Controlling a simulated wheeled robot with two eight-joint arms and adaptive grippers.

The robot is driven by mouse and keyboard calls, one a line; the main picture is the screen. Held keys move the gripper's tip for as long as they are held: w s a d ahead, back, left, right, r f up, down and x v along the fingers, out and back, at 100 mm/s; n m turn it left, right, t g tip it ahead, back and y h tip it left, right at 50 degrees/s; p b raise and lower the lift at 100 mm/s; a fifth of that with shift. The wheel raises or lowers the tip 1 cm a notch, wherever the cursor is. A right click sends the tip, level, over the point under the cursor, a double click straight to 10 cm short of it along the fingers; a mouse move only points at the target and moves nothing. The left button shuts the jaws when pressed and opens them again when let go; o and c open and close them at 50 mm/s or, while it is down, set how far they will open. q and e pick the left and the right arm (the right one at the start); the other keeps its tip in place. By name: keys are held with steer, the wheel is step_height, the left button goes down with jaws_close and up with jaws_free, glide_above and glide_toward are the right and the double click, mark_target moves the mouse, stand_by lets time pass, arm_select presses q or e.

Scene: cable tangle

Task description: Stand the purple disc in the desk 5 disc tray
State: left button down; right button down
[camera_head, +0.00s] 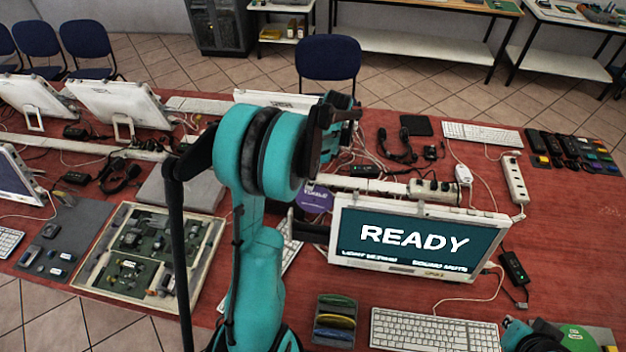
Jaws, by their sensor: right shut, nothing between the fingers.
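A purple disc (314,198) with pale lettering shows behind my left arm, left of the READY monitor; the arm hides part of it. A dark disc tray (335,343) at the bottom middle, left of the white keyboard, holds several discs standing in slots, green, yellow and blue among them. My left gripper (338,128) is raised high in the middle, seen from behind, well apart from the tray; its fingers are not clear. My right gripper (548,335) is at the bottom right edge, partly out of view, shut and empty, beside a green round item (578,339).
The READY monitor (418,240) stands right of my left arm, with a white keyboard (434,330) in front. Power strips and loose cables (480,185) cross the red table.

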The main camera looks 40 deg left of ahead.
arm_select(q)
steer(key=shift+b+x, duration=0.5)
steer(key=shift+x, duration=0.35)
steer(key=b, duration=0.3)
glide_above(310, 211)
steer(key=w, duration=0.1)
steer(key=shift+w+a+f, duration=0.1)
steer(key=shift+a+f, duration=0.1)
steer(key=shift+f, duration=1)
steer(key=shift+w+a+f, duration=0.1)
steer(key=shift+a+f, duration=0.1)
steer(key=shift+f, duration=1)
steer(key=shift+d+b+x, duration=0.25)
steer(key=shift+b+x, duration=0.65)
steer(key=shift+x, duration=0.15)
steer(key=shift+d+b+x, duration=0.2)
steer(key=shift+b+x, duration=0.65)
steer(key=shift+x, duration=0.2)
steer(key=shift+d+b+x, duration=0.25)
steer(key=shift+b+x, duration=0.65)
steer(key=shift+x, duration=0.15)
steer(key=shift+w+f, duration=0.15)
steer(key=c, duration=1.6)
jaws_free()
steer(key=shift+c, duration=0.2)
steer(key=v, duration=1.2)
steer(key=shift+a, duration=0.1)
